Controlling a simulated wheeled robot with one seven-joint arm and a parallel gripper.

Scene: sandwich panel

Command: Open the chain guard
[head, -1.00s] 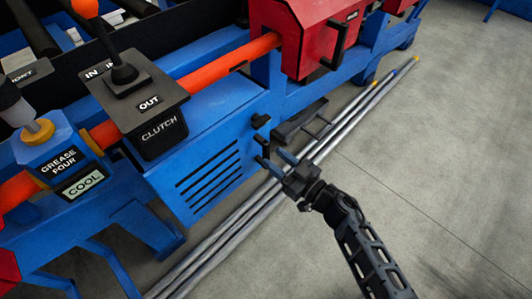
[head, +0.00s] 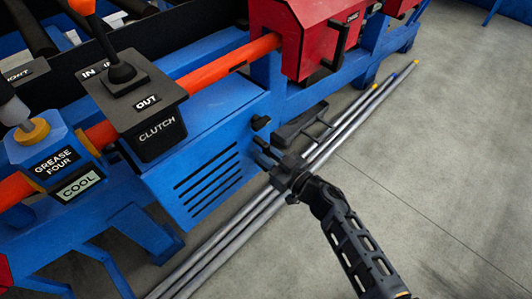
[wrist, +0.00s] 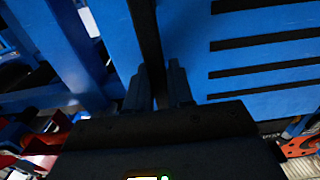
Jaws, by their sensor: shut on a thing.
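The blue slotted panel (head: 205,175), which appears to be the chain guard, sits flush on the machine's blue frame below the clutch box. It also fills the right of the wrist view (wrist: 245,60). A black handle (head: 261,122) stands at the panel's right edge. It shows in the wrist view as a dark upright bar (wrist: 146,35). My gripper (head: 267,153) is at the handle's lower part, its fingers (wrist: 160,88) on either side of the bar and shut on it. The lower part of the handle is hidden by my fingers.
The clutch box (head: 140,105) with its lever stands above the panel. A red cover (head: 308,40) with a black handle is at the upper right. Long metal rods (head: 350,120) lie on the floor along the machine. The grey floor at the right is clear.

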